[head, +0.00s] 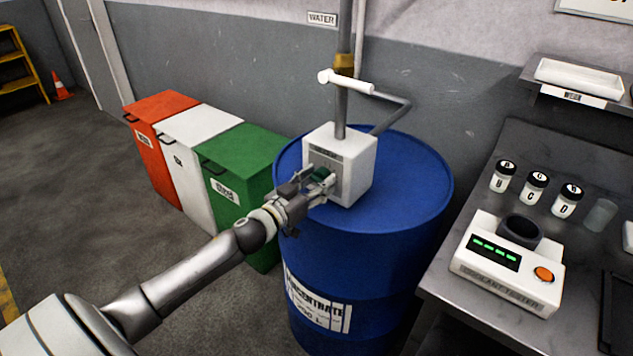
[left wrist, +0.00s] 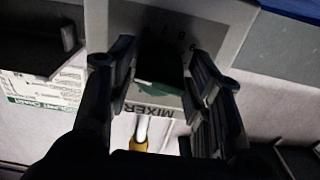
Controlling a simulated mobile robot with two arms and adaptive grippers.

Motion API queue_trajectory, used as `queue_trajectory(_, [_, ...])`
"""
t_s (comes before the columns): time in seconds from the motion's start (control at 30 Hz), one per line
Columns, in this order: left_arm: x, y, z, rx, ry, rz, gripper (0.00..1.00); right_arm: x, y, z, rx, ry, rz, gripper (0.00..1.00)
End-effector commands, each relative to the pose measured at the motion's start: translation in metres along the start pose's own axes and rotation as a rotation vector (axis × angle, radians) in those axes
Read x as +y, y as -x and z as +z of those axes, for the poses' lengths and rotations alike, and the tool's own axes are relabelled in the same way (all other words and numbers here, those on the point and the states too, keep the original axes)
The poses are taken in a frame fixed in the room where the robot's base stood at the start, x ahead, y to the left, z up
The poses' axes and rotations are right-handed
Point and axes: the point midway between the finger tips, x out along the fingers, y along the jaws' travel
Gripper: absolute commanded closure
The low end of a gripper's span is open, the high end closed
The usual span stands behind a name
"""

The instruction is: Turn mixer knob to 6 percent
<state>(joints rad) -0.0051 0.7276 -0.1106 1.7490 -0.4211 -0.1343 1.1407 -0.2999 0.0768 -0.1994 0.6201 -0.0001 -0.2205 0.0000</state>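The mixer (head: 354,165) is a white box on top of the blue drum, with a dark green knob (head: 322,174) on its front panel. My left gripper (head: 318,187) is at the knob. In the left wrist view its fingers (left wrist: 162,92) stand apart, one on each side of the dark knob (left wrist: 160,68), with slivers of panel showing beside it. The word MIXER and a few scale digits show on the panel (left wrist: 220,22). The knob's pointer is not readable. My right gripper is not in view.
The blue drum (head: 400,235) stands under the mixer. Red (head: 160,106), white (head: 200,130) and green (head: 245,155) bins stand to its left. A pipe (head: 342,105) rises behind. A bench (head: 560,160) with a coolant tester (head: 508,268) and labelled bottles is at right.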

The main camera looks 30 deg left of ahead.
Motion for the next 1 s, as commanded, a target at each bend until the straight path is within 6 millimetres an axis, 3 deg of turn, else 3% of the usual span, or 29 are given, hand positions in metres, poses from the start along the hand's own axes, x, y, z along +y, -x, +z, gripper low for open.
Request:
queue_trajectory(0.03, [0.000, 0.000, 0.000, 0.000, 0.000, 0.000, 0.65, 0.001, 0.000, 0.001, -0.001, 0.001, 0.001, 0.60])
queue_trajectory(0.2, [0.000, 0.000, 0.000, 0.000, 0.000, 0.000, 0.85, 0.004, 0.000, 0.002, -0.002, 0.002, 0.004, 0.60])
queue_trajectory(0.57, [0.000, 0.000, -0.001, 0.000, -0.069, 0.000, 0.85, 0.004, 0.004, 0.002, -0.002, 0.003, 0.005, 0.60])
queue_trajectory(1.0, [-0.001, 0.000, -0.002, 0.001, -0.418, -0.001, 0.85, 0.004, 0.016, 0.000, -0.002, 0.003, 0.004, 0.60])
